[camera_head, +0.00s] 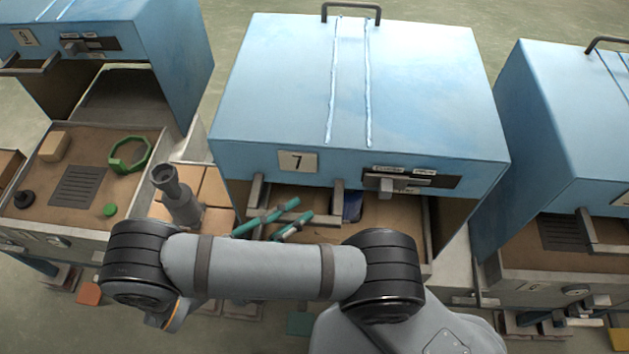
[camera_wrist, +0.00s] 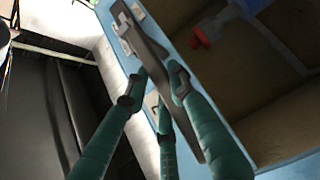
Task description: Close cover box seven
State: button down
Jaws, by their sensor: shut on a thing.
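Box seven's blue cover (camera_head: 420,90) stands raised over its base, marked by a plate with a 7 (camera_head: 297,161). A gap shows under its front edge. A grey bar handle (camera_head: 340,197) sticks out from the cover's front; it also shows in the wrist view (camera_wrist: 190,125). My gripper (camera_head: 275,222) has teal fingers shut on this handle's bar. In the wrist view, the fingers (camera_wrist: 156,85) lie on both sides of the bar. My arm hides much of the box's front and base.
Inside box seven lies a blue item (camera_head: 352,206); the wrist view shows a blue and red one (camera_wrist: 200,38). A slider switch (camera_head: 387,184) sits on the cover's front. Neighbouring blue covers stand raised at left (camera_head: 170,40) and right (camera_head: 570,120).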

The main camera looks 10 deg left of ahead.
jog(key=shift+s+d, duration=0.1)
jog(key=shift+s, duration=1.1)
jog(key=c, duration=1.9)
grip_release()
jog(key=shift+o, duration=1.2)
jog(key=shift+s, duration=0.2)
jog(key=shift+o, duration=1.1)
jog(key=shift+w, duration=0.2)
jog(key=shift+s, duration=0.1)
jog(key=v, duration=1.2)
